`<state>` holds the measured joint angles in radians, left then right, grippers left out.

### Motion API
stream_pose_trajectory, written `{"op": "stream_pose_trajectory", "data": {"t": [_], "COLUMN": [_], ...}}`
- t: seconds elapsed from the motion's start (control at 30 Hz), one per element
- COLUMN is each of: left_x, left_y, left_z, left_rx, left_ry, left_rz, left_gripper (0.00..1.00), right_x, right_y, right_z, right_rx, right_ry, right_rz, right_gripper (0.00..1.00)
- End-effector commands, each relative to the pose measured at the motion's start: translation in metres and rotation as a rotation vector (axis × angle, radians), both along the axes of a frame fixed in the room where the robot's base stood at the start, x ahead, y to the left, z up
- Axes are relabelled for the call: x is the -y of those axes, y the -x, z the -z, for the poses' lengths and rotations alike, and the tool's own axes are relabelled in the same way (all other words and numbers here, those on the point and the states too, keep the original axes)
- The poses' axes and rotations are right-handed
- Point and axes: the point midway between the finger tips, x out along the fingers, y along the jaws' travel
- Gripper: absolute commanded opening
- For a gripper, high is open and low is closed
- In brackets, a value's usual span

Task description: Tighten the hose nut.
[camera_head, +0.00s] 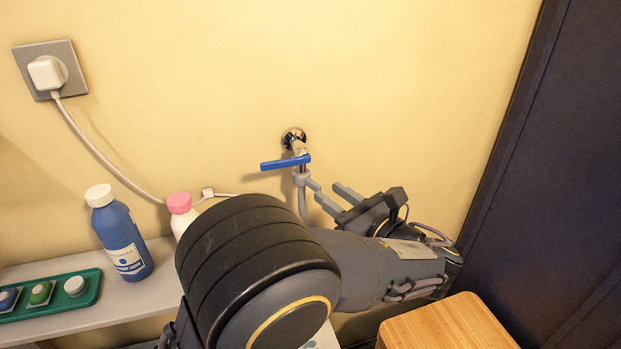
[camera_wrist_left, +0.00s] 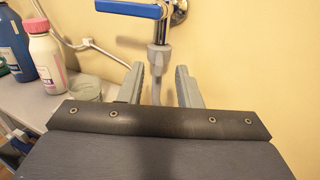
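The grey hose nut (camera_head: 301,179) sits under the wall tap (camera_head: 298,148) with the blue lever handle (camera_head: 285,162). In the left wrist view the nut (camera_wrist_left: 159,56) shows just beyond and above the fingertips, with the grey hose (camera_wrist_left: 157,90) hanging below it. My left gripper (camera_head: 322,186) is open and empty, level with the upper hose. In the wrist view its fingers (camera_wrist_left: 160,72) stand on either side of the hose, apart from each other; contact with the nut cannot be told. My right gripper is not in view.
A shelf (camera_head: 150,298) on the left holds a blue bottle (camera_head: 122,240), a pink-capped white bottle (camera_head: 181,212) and a green tray (camera_head: 60,308). A plug (camera_head: 47,73) with a cable is on the wall. A wooden top (camera_head: 450,325) and dark panel (camera_head: 560,180) lie right.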

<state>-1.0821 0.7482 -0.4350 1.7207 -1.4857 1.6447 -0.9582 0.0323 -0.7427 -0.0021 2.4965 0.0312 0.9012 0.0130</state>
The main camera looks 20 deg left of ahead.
Motion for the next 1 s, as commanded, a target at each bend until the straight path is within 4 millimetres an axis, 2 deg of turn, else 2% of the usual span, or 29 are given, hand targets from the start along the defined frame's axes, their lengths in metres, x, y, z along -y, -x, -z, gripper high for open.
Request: {"op": "stream_pose_trajectory", "data": {"t": [0.1,0.3,0.67,0.7,0.93,1.0], "left_x": [-0.018,-0.039,-0.046,-0.046,-0.046,-0.046], "left_y": [-0.012,-0.027,-0.032,-0.032,-0.032,-0.032], "left_z": [-0.001,0.0,0.0,0.0,0.0,0.0], "left_rx": [-0.001,-0.001,0.0,0.0,-0.001,0.001], "left_ry": [0.002,0.003,0.002,0.002,0.003,0.003], "left_rz": [-0.004,-0.002,0.0,0.0,0.0,-0.001], "left_gripper": [0.31,0.31,0.31,0.3,0.0,0.0], "right_x": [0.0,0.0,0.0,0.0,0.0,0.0], "right_y": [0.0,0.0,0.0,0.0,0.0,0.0], "right_z": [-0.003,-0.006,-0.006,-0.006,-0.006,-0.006], "right_rx": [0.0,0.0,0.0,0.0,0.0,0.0], "right_ry": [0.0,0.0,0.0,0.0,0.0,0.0], "right_rz": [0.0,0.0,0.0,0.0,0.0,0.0], "right_gripper": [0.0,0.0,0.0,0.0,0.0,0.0]}}
